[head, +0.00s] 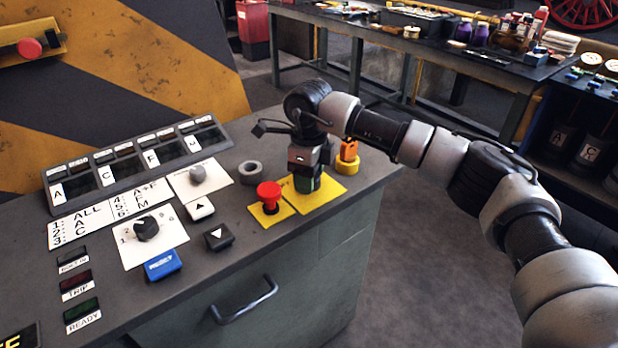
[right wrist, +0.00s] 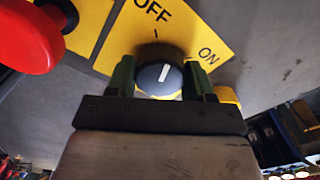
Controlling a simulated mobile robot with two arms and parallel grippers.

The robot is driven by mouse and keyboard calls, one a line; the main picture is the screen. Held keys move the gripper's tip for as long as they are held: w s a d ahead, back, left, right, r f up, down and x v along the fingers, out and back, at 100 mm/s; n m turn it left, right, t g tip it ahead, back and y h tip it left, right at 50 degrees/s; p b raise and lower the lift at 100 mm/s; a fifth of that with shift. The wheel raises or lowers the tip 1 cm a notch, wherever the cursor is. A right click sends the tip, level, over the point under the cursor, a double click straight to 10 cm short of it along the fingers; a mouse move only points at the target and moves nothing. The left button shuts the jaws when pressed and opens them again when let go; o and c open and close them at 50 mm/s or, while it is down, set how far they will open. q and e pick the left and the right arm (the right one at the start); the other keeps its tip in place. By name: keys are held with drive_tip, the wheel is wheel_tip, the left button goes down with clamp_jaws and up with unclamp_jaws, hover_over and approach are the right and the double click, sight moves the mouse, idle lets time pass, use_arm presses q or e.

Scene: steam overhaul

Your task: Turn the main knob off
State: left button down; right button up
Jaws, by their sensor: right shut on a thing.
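The main knob (right wrist: 160,80) is dark and round with a white pointer line, on a yellow plate (head: 327,191) marked OFF and ON. In the right wrist view the pointer aims up and slightly right, close to the tick below OFF and tilted a little towards ON. My right gripper (right wrist: 160,84) has its green-lined fingers on both sides of the knob and is shut on it. In the head view my right gripper (head: 306,184) points down over the yellow plate and hides the knob. My left gripper is not in view.
A red mushroom button (head: 269,194) stands just left of the yellow plate. An orange part on a yellow base (head: 347,157) is close behind the gripper. A grey ring (head: 250,172), a selector knob (head: 146,228) and a blue button (head: 163,265) are farther left on the console.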

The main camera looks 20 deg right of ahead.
drive_tip(key=n, duration=0.4)
drive_tip(key=shift+n+b, duration=0.4)
idle(0.4)
drive_tip(key=o, duration=0.9)
drive_tip(key=shift+o, duration=0.2)
wheel_tip(320, 180, up, 11)
drive_tip(key=shift+f, duration=0.1)
